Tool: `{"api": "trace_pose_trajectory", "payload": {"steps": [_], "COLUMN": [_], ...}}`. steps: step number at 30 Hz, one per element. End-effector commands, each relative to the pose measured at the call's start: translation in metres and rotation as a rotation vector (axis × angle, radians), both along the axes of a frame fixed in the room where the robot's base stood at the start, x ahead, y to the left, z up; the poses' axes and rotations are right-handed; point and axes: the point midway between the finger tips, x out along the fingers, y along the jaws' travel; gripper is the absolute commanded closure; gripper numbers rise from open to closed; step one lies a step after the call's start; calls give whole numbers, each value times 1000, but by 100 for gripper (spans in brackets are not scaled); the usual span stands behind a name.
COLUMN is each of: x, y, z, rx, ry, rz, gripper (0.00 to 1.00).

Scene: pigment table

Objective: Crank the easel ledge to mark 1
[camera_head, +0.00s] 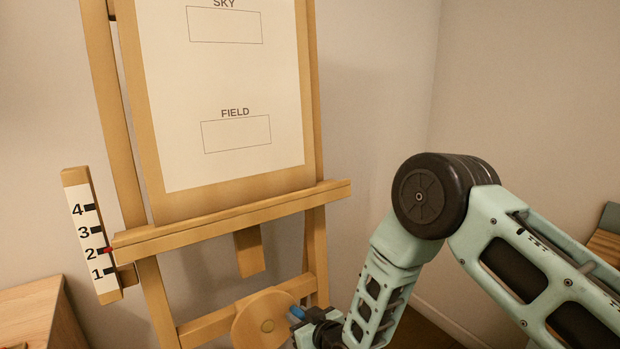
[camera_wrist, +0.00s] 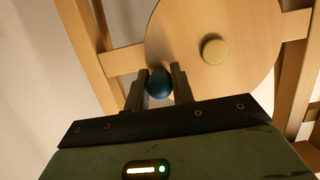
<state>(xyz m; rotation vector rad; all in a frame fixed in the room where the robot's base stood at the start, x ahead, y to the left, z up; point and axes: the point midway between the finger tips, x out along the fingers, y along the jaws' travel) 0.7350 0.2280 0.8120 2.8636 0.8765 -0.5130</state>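The wooden easel ledge (camera_head: 240,212) crosses the easel below a board with a white sheet. A red pointer (camera_head: 107,250) at its left end sits at mark 2 on the white scale (camera_head: 88,235), above mark 1. The round wooden crank disc (camera_head: 262,322) is low on the easel; it also shows in the wrist view (camera_wrist: 240,60). Its blue knob (camera_wrist: 158,84) is between the fingers of my gripper (camera_wrist: 160,80), which look closed on it. In the head view the blue knob (camera_head: 297,312) shows at the disc's right side, with my gripper (camera_head: 308,325) against it.
A wooden cabinet (camera_head: 45,310) stands at lower left. The easel legs and crossbar (camera_head: 205,328) are beside the disc. A wooden piece of furniture (camera_head: 606,243) is at the right edge. The walls behind are bare.

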Motion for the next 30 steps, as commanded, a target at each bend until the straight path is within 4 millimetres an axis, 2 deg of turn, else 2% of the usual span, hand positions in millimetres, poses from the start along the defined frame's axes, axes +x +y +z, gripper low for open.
{"api": "trace_pose_trajectory", "payload": {"steps": [5, 18, 30], "x": [0, -5, -6], "y": [0, -1, -1], "z": [-3, -39, -38], "rx": [-1, -2, -1], "ry": [1, 6, 3], "rz": [0, 3, 2], "gripper": [94, 94, 94]}}
